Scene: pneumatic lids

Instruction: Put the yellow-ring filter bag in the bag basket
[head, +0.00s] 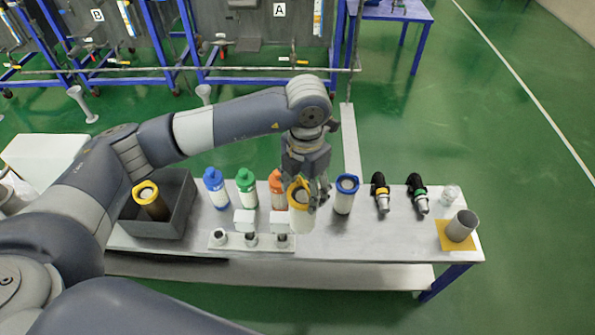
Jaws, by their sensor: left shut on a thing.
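My left gripper (313,184) points down over the middle of the table. It is shut on the yellow-ring filter bag (300,216), a pale bag with a yellow ring at its top. Whether the bag touches the table cannot be told. A grey open cylinder (461,226), which may be the bag basket, stands upright on a yellow mat at the table's right end, apart from the gripper. A second yellow-ring bag (152,206), brown below its ring, stands in a dark grey bin (179,222) at the left. My right gripper is not in view.
A blue-ring bag (345,196) stands just right of the held bag. Blue (215,190), green (247,190) and orange (277,188) bottles stand left. Yellow-marked (381,193) and green-marked (418,195) black fittings and a clear jar (450,195) lie towards the cylinder. The table's front right is clear.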

